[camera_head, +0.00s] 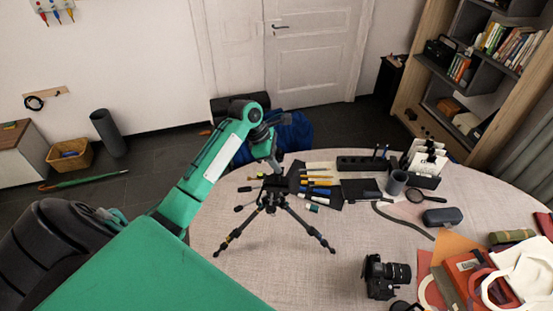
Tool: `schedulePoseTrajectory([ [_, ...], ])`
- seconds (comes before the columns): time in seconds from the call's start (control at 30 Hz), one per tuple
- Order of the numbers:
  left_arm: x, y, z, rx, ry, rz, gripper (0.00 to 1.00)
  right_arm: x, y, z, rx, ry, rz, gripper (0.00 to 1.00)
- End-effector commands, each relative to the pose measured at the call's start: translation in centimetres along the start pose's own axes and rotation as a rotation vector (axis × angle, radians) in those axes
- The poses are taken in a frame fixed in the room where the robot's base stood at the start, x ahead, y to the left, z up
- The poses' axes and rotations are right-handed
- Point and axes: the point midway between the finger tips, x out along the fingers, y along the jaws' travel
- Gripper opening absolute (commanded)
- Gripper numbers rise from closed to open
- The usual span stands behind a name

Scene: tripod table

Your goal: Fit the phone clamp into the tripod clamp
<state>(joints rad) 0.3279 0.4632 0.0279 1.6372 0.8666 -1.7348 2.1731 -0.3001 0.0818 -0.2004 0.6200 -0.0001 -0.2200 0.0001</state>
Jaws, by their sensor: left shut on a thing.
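A black tripod (286,207) stands upright on the round table with its legs spread. Its clamp is at the dark head (270,186), too small to make out in detail. My left gripper (277,168) points down just above the tripod head. It is shut on a small dark thing that appears to be the phone clamp, mostly hidden by the fingers and merging with the tripod head. I cannot tell whether the two touch. My right gripper is not in view.
On the round table (350,265), pens and markers (318,181) lie on a dark mat behind the tripod. The tabletop around the tripod's front legs is clear.

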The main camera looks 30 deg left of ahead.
Motion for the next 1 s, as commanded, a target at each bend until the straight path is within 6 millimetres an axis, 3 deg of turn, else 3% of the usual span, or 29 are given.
schedulePoseTrajectory([
  [0.1, 0.2, 0.0, -0.1, 0.0, 0.0, 0.0, 0.0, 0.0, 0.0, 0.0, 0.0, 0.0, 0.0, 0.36],
  [0.13, 0.2, 0.0, -0.1, 0.001, 0.0, 0.001, 0.35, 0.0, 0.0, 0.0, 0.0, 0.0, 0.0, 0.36],
  [0.23, 0.2, 0.0, -0.1, 0.001, 0.0, 0.001, 0.54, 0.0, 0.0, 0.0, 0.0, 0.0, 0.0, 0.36],
  [0.27, 0.2, 0.0, -0.1, 0.001, 0.0, 0.001, 0.56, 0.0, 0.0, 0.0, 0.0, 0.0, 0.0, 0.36],
  [0.67, -0.6, 0.1, -0.2, 0.0, 0.0, 0.003, 0.56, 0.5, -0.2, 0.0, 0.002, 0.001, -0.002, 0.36],
  [0.77, -2.1, 0.1, -0.3, 0.002, 0.001, 0.005, 0.56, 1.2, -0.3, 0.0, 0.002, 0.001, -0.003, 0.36],
  [1.0, -7.8, 0.1, -0.3, 0.002, -0.001, 0.007, 0.56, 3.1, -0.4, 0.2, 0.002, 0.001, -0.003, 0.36],
])
